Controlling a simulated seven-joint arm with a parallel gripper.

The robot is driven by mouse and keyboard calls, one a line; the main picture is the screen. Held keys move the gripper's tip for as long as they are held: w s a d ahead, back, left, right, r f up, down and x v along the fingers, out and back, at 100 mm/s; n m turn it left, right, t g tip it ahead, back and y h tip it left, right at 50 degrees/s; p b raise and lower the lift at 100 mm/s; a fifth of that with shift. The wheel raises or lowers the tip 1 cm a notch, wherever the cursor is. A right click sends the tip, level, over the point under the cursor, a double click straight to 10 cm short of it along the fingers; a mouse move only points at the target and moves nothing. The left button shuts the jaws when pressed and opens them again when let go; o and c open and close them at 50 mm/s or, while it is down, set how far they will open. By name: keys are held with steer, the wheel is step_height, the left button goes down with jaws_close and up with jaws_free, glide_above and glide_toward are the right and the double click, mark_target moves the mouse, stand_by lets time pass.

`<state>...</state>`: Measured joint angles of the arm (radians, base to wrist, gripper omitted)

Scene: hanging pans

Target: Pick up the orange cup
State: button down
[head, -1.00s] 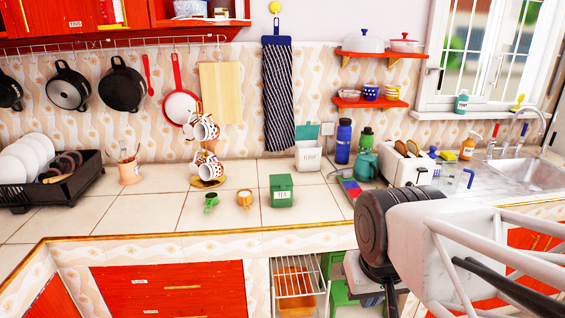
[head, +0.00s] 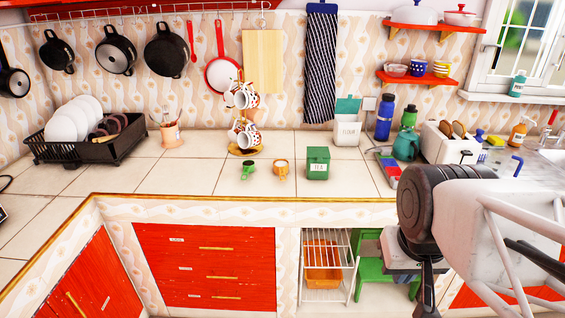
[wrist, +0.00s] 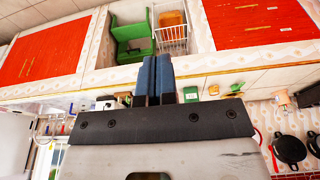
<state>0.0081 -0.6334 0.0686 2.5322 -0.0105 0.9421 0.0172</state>
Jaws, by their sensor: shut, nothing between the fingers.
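The orange cup (head: 281,169) stands on the tiled counter in the head view, just right of a green cup (head: 248,170) and left of a green tea tin (head: 317,163). My gripper shows in the wrist view (wrist: 154,62), with its two blue fingertips together and nothing between them. In the head view my arm is at the right, in front of the counter, and the fingertips cannot be made out clearly. The gripper is apart from the orange cup.
A mug tree (head: 243,130) with several patterned cups stands behind the cups. A white flour tin (head: 347,132) is behind the tea tin. A dish rack (head: 85,150) with plates is at the left. The counter in front of the cups is clear.

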steer(key=c, duration=1.8)
jaws_free()
steer(key=o, duration=1.2)
